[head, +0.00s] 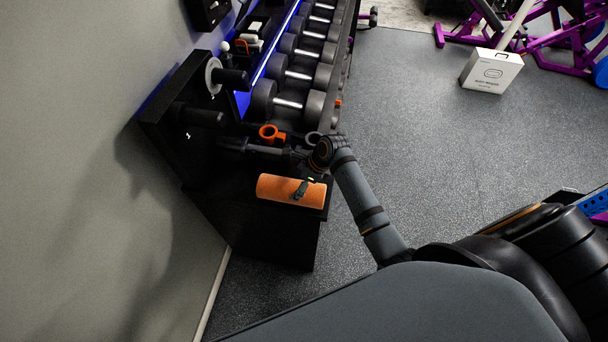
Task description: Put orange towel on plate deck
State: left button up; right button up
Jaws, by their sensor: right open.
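The orange towel (275,190) is a rolled cylinder. It lies on the top of a black stand (275,235) by the wall. My right gripper (302,188) is over the right part of the towel, its wrist bent down from above. It is open; the dark fingers are small and I cannot tell whether they touch the towel. Behind it, a black rack (165,125) carries dark pegs and a white-rimmed plate (213,76). Which surface is the plate deck is unclear. My left gripper is out of view.
An orange mug-shaped thing (268,133) stands behind the towel. A rack with several dumbbells (295,75) runs away beyond it. The wall (90,170) closes the left side. The grey floor (430,130) is open on the right, with a white box (490,70) farther off.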

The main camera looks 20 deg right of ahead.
jog(key=v, duration=0.8)
jog(key=shift+s+d+r+b, duration=0.1)
jog(key=shift+r+b, duration=0.1)
jog(key=shift+b, duration=0.1)
